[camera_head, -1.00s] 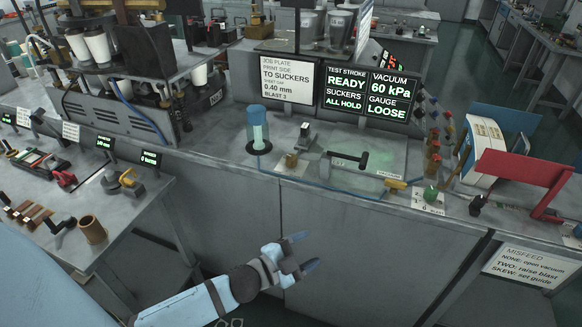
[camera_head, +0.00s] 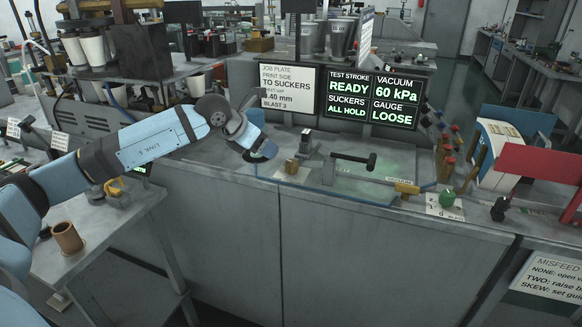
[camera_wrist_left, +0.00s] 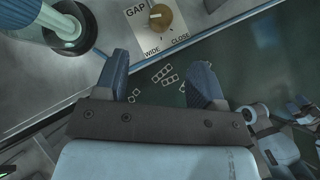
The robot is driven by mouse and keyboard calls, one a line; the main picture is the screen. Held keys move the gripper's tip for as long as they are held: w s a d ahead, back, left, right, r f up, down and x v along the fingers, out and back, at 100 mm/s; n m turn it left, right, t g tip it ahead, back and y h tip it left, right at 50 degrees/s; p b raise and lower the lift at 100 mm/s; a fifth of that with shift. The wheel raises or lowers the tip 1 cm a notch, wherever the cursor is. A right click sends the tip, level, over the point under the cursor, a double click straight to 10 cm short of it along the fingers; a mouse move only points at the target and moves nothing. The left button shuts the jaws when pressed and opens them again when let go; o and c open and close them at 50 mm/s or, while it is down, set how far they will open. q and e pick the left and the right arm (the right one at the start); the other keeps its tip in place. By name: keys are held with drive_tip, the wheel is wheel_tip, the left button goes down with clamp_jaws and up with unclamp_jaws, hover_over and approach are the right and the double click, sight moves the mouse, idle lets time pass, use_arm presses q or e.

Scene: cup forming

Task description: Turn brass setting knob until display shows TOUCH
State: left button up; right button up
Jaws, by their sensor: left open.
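The brass setting knob (camera_wrist_left: 160,17) sits on a white plate marked GAP, WIDE and CLOSE in the left wrist view. In the head view it is the small brass piece (camera_head: 291,167) on the bench. The display (camera_head: 392,116) reads VACUUM 60 kPa, GAUGE LOOSE. My left gripper (camera_head: 262,152) is over the bench, left of the knob. In the left wrist view the gripper (camera_wrist_left: 163,75) is open and empty. The knob is beyond the fingertips, apart from them. My right gripper is not in view.
A blue-topped cylinder (camera_wrist_left: 68,28) stands on the bench left of the knob, partly hidden by my arm in the head view. A black-handled lever (camera_head: 355,160) is right of the knob. A green knob (camera_head: 447,198) is farther right.

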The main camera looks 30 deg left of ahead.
sight(290, 162)
use_arm(q)
drive_tip(key=x, duration=1.2)
drive_tip(key=shift+w+d+f, duration=0.1)
drive_tip(key=shift+w+d, duration=0.05)
drive_tip(key=shift+w, duration=0.05)
drive_tip(key=c, duration=0.9)
